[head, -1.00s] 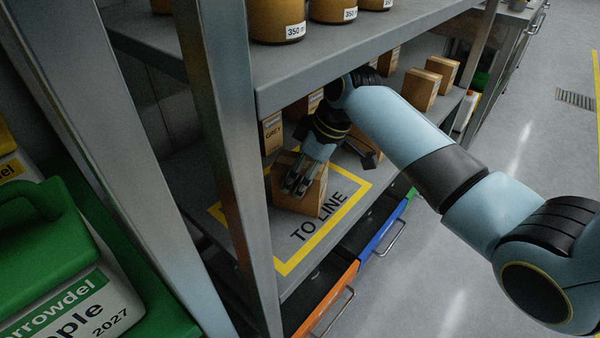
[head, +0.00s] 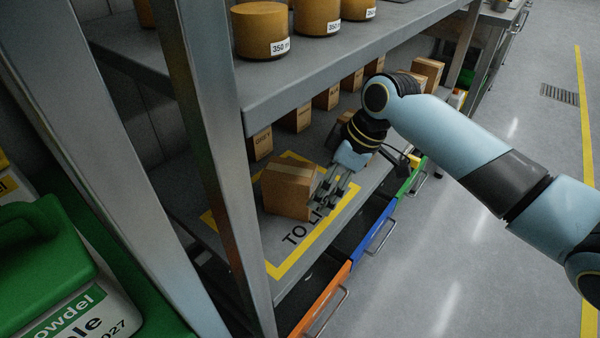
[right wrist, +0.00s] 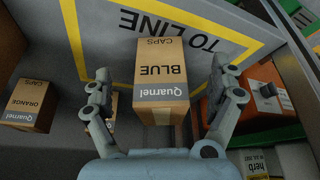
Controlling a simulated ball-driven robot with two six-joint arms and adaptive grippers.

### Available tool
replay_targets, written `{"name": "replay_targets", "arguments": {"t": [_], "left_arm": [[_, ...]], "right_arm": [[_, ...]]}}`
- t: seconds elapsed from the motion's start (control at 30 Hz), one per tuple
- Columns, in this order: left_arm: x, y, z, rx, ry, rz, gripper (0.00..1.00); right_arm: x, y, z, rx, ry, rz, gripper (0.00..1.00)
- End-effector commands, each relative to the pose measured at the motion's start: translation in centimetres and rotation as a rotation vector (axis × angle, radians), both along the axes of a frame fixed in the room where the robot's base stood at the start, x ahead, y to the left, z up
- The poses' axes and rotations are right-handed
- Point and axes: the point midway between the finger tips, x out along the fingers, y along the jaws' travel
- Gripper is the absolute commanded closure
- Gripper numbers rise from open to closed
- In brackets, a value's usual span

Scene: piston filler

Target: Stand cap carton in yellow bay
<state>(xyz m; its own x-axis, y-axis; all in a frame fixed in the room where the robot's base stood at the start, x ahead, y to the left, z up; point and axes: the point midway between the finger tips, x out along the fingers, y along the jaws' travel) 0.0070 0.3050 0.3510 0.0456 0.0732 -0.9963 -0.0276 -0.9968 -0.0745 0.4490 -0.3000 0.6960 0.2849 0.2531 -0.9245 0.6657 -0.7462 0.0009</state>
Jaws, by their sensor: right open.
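The cap carton (head: 288,190) is a brown box standing on the shelf inside the yellow-outlined bay (head: 283,268) marked "TO LINE". In the right wrist view the carton (right wrist: 162,72) reads "Quarnel BLUE CAPS", and the bay's yellow line (right wrist: 190,18) runs around it. My right gripper (head: 325,192) is beside the carton on its right in the head view. In the right wrist view the right gripper (right wrist: 160,92) has its fingers spread apart, with gaps between them and the carton. My left gripper is not in view.
Several other cartons (head: 297,119) stand in a row behind the bay; one reads "ORANGE" (right wrist: 28,104). An upper shelf (head: 300,85) with amber jars (head: 262,32) overhangs. A metal post (head: 215,150) stands at the left. Coloured drawers (head: 325,300) sit below.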

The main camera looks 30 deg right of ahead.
Motion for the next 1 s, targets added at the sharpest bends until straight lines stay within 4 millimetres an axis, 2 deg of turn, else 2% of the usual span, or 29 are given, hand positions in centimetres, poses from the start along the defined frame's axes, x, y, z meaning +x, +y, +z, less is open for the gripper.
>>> {"name": "replay_targets", "arguments": {"t": [0.03, 0.2, 0.4, 0.47, 0.53, 0.57, 0.67, 0.7, 0.77, 0.8, 0.87, 0.9, 0.97, 1.0], "left_arm": [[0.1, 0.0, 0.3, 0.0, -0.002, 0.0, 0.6], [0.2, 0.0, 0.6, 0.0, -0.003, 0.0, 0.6], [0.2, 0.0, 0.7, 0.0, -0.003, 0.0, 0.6], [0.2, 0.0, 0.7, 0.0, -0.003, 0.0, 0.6], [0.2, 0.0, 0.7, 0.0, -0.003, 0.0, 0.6], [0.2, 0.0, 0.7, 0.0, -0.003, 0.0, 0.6], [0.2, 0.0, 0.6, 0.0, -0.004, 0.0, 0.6], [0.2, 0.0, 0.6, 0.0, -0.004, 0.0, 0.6], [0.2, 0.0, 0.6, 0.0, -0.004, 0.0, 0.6], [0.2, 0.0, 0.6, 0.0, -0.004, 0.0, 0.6], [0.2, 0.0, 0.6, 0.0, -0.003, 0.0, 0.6], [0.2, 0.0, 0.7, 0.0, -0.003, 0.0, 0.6], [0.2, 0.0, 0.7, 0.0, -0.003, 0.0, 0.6], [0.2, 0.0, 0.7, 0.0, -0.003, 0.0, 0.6]], "right_arm": [[-0.9, -0.9, 0.1, -0.005, 0.001, 0.001, 0.08], [-2.9, -2.5, 0.0, -0.001, 0.0, 0.0, 0.08], [-3.6, -3.2, 0.0, 0.001, 0.0, -0.002, 0.08], [-3.8, -3.3, -0.6, 0.001, 0.005, -0.016, 0.08], [-4.2, -3.8, -2.4, -0.002, 0.02, -0.065, 0.08], [-4.6, -4.1, -3.7, -0.005, 0.03, -0.099, 0.08], [-7.3, -5.6, -9.7, -0.029, 0.077, -0.253, 0.08], [-9.0, -6.2, -12.6, -0.045, 0.098, -0.323, 0.08], [-12.3, -6.8, -17.0, -0.076, 0.129, -0.421, 0.08], [-14.8, -7.0, -19.7, -0.097, 0.15, -0.477, 0.08], [-19.0, -7.0, -23.3, -0.128, 0.176, -0.547, 0.08], [-21.9, -6.8, -25.4, -0.148, 0.192, -0.586, 0.08], [-26.4, -6.2, -28.1, -0.172, 0.217, -0.63, 0.08], [-29.4, -5.6, -29.6, -0.185, 0.231, -0.651, 0.08]]}}
